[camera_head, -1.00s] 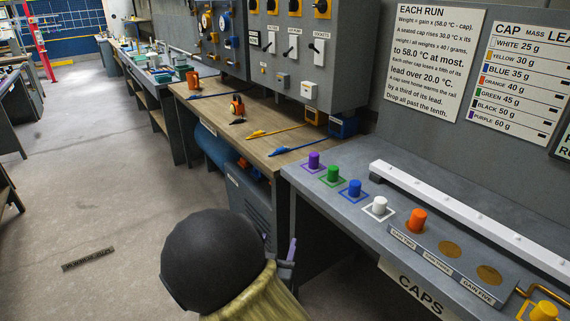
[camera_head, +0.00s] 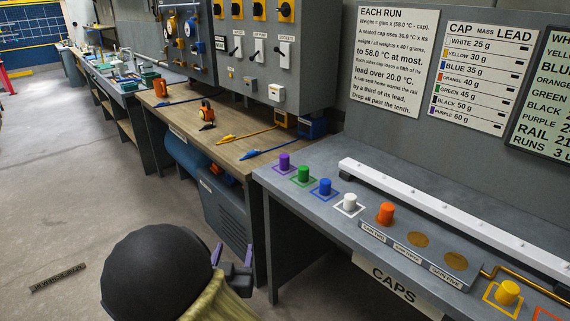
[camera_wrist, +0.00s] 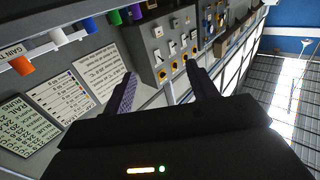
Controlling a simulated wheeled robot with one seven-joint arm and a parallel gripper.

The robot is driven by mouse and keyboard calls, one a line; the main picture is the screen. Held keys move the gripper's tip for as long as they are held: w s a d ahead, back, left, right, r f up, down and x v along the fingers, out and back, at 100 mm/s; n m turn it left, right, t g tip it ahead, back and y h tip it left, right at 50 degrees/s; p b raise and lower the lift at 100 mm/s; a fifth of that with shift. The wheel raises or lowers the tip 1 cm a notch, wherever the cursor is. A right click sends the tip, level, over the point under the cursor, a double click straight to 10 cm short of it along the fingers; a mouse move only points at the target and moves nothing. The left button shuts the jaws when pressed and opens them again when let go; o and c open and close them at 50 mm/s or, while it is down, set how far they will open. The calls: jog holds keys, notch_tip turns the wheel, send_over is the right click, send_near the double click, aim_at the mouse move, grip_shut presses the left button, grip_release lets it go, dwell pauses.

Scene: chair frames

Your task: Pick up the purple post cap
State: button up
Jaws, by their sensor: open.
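The purple post cap (camera_head: 284,162) stands upright on its purple-outlined square at the left end of the grey bench (camera_head: 322,255). It also shows at the top of the wrist view (camera_wrist: 152,4), cut by the edge. My gripper (camera_head: 232,254) is low in front of the bench, apart from the cap, partly hidden behind my dark arm link. In the wrist view my gripper (camera_wrist: 160,85) has its two fingers spread, with nothing between them.
Green (camera_head: 304,174), blue (camera_head: 325,187), white (camera_head: 349,203) and orange (camera_head: 385,213) caps stand in a row right of the purple one. A white rail (camera_head: 450,217) runs behind them. A wooden bench (camera_head: 215,145) adjoins on the left. Open floor (camera_head: 90,215) lies further left.

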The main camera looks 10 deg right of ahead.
dwell(0.3)
jog(key=w+d+f+g+y, duration=0.1)
jog(key=w+d+f+g, duration=0.15)
jog(key=d+g, duration=0.25)
jog(key=s+d+n+g+y, duration=0.2)
jog(key=s+d+g, duration=0.8)
jog(key=s+d, duration=0.4)
jog(key=s, duration=0.4)
jog(key=shift+d, duration=0.25)
